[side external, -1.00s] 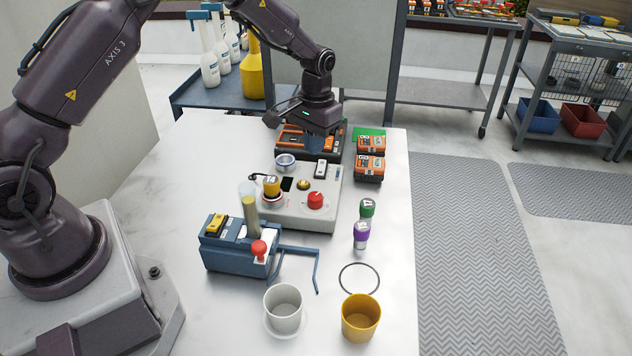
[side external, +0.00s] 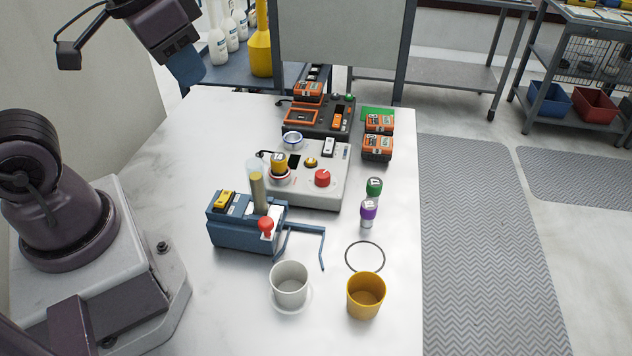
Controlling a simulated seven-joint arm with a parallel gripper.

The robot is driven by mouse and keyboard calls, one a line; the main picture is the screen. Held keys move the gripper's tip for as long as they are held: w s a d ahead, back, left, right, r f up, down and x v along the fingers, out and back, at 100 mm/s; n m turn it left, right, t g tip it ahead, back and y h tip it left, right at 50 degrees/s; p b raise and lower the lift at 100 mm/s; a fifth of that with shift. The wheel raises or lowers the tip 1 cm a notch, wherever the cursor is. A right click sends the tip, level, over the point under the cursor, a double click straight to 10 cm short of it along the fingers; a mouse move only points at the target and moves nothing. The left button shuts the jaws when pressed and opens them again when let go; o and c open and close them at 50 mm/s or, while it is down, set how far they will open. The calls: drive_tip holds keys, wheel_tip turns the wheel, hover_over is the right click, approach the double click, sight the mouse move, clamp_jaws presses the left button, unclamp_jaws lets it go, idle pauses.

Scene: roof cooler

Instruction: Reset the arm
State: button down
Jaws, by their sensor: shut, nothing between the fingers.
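My gripper (side external: 190,68) is at the upper left of the side external view, raised above the table's far left edge and well clear of everything on the table (side external: 190,290). Its blue fingers are together and hold nothing. Part of my arm is outside the picture. The grey device (side external: 305,195) with a red knob stands mid-table. The dark charger (side external: 322,130) behind it carries an orange battery pack (side external: 308,92) at its back left.
A blue device (side external: 245,232) with a red ball lever stands near a white cup (side external: 290,285) and a yellow cup (side external: 366,296). Two orange packs (side external: 378,148), a green-capped vial (side external: 374,188) and a purple-capped vial (side external: 368,213) are at right.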

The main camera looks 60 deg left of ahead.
drive_tip(key=shift+s+d+r+t, duration=0.15)
drive_tip(key=shift+s+r+t, duration=0.25)
drive_tip(key=shift+r, duration=0.2)
drive_tip(key=shift+s+d+r+t, duration=0.1)
drive_tip(key=shift+s+r+t, duration=0.25)
drive_tip(key=shift+r, duration=0.2)
